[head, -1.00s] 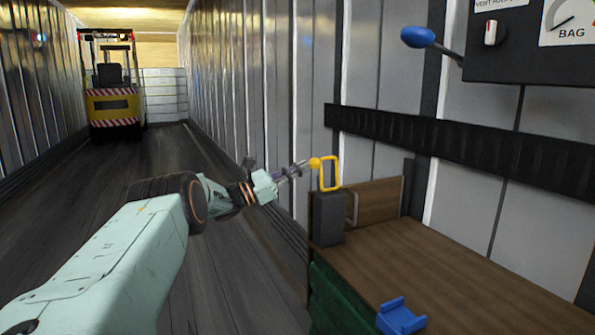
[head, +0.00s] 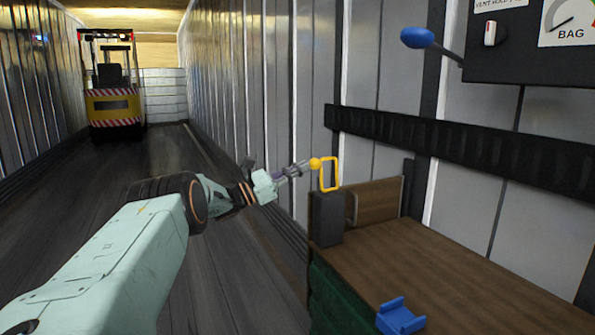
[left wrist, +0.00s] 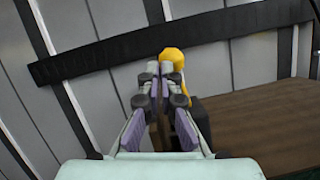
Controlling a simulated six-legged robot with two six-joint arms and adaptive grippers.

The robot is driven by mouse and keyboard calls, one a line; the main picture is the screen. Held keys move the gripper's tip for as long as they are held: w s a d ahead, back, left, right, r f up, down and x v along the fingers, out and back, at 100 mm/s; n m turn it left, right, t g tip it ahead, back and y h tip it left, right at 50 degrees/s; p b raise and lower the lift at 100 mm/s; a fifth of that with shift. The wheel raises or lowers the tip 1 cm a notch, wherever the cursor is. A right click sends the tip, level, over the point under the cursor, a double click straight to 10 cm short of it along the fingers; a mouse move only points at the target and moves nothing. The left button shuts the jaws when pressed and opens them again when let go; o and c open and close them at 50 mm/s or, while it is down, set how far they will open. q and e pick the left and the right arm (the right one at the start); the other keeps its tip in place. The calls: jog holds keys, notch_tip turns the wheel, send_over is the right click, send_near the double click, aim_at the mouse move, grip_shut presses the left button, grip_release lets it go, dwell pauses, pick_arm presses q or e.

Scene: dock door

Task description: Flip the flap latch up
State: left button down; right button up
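The flap latch is a yellow rectangular loop (head: 337,175) with a round yellow knob (head: 315,163) at its upper left. The loop stands upright above a dark block (head: 327,218) at the corner of the wooden bench. My left gripper (head: 304,167) reaches in from the left, its tips at the knob. In the left wrist view the fingers (left wrist: 158,70) are close together, with the knob (left wrist: 173,56) just beyond the tips, not between them. Whether they touch it is unclear. The lower loop is mostly hidden behind the right finger there. My right gripper is out of view.
The wooden bench top (head: 440,265) carries a blue bracket (head: 400,317). A blue-knobbed lever (head: 417,38) and a dark control panel (head: 530,60) are on the right. A black rail (head: 450,140) runs along the wall. A forklift (head: 111,90) stands far back on the left.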

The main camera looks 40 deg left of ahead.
pick_arm(q)
jog(key=shift+w+d+r, duration=0.2)
jog(key=shift+d+r, duration=0.05)
jog(key=shift+r, duration=0.3)
jog(key=shift+f, duration=0.25)
jog(key=shift+d, duration=0.1)
jog(key=shift+s, duration=0.1)
